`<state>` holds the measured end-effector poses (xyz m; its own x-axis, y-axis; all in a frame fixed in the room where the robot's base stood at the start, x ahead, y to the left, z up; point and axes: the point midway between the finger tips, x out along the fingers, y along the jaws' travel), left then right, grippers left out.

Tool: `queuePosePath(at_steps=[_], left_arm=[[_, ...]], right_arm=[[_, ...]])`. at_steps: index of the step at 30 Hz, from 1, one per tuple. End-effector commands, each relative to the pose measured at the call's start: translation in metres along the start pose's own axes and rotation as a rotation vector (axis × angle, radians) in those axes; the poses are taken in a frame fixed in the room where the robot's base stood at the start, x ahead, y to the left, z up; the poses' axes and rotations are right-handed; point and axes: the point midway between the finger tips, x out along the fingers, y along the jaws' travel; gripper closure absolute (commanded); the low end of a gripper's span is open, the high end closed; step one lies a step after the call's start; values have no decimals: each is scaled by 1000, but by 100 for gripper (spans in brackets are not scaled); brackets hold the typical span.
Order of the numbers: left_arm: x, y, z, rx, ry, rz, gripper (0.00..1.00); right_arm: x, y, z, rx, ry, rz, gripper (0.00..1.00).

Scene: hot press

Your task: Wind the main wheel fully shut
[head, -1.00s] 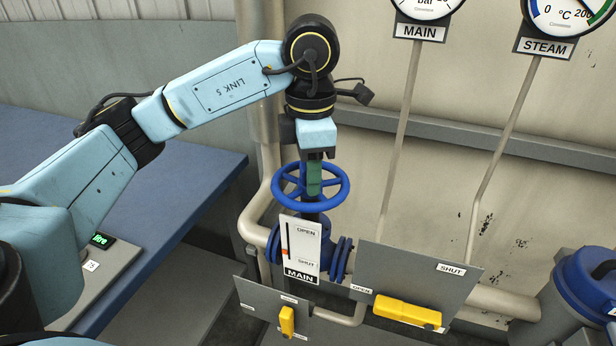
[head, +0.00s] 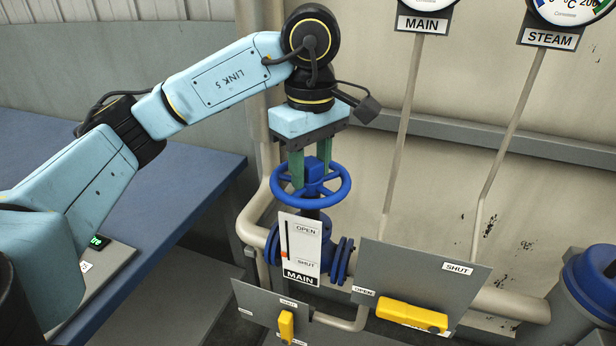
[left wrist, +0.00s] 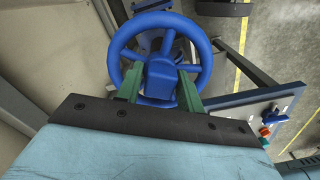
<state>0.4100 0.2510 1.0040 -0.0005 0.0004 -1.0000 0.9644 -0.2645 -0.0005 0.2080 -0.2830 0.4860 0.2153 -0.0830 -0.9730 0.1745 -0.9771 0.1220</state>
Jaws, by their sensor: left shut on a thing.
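The main wheel (head: 337,196) is a blue spoked handwheel on top of a blue valve, above the MAIN plate (head: 301,277). My left gripper (head: 311,172) points down from above, its two green fingers on either side of the wheel's raised blue hub. It is shut on the hub, which also shows between the fingers in the left wrist view (left wrist: 161,78). The wheel's rim stands clear around the fingers. On the plate, a small orange mark sits at the left between the OPEN and SHUT labels. My right gripper is not in view.
A grey panel with a yellow handle (head: 411,315) stands right of the valve; a smaller panel with a yellow lever (head: 286,326) is lower left. A blue bench (head: 190,190) is at the left. MAIN and STEAM gauges hang on the wall. A blue-lidded container (head: 590,285) is right.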

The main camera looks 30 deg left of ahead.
Motion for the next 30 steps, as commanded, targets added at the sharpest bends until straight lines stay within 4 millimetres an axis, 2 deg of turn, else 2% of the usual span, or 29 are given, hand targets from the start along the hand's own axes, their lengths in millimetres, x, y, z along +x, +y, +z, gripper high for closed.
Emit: queuePosePath(at_steps=[15, 30], left_arm=[[-1, 0, -1, 652, 1, 3, 83], [-1, 0, -1, 774, 1, 3, 83]], right_arm=[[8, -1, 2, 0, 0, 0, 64], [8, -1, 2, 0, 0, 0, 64]])
